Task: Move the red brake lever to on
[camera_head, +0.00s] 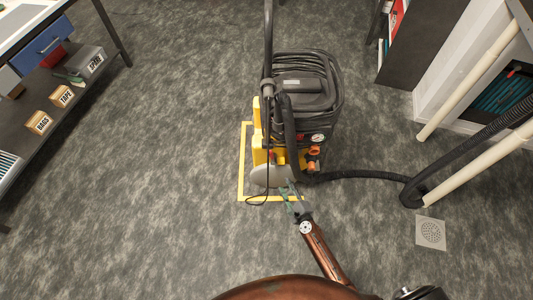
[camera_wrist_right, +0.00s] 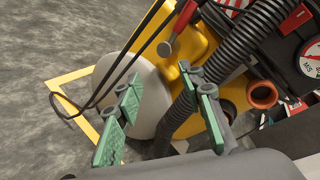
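The extractor (camera_head: 305,85) is a black and yellow machine standing on the floor. In the head view a small red spot (camera_head: 272,157) shows low on the yellow front. My right gripper (camera_head: 290,194) is in front of the machine's grey wheel. In the wrist view its green fingers (camera_wrist_right: 165,98) are spread with nothing held, and the knob lies beyond them. My left gripper is not in view.
A ribbed black hose (camera_wrist_right: 245,45) passes close to the right finger, and dark cables hang beside the wheel (camera_wrist_right: 145,95). A yellow floor outline (camera_head: 241,165) frames the machine. Another hose (camera_head: 370,176) runs right towards pale pipes. A shelf (camera_head: 75,100) stands left, with open floor between.

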